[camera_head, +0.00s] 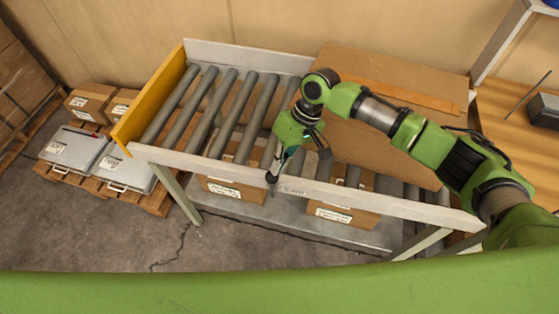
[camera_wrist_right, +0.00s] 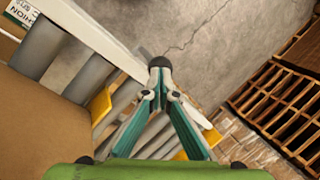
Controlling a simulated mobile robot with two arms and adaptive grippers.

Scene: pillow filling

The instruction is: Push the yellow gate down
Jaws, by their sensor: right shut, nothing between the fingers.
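The yellow gate (camera_head: 152,98) stands upright across the left end of the roller conveyor (camera_head: 222,105) in the head view. My right gripper (camera_head: 272,178) is shut and empty, pointing down by the conveyor's front rail, well to the right of the gate and apart from it. In the right wrist view its fingertips (camera_wrist_right: 160,63) meet at a point. Yellow patches show on both sides of the fingers there, one at the left (camera_wrist_right: 101,105) and one at the right (camera_wrist_right: 212,138); I cannot tell how they join. My left gripper is not in view.
A large cardboard box (camera_head: 400,75) lies on the right part of the conveyor. Cardboard boxes (camera_head: 236,190) sit beneath it. A pallet (camera_head: 152,200) with grey cases (camera_head: 75,149) stands left of the gate. The rollers between gate and gripper are clear.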

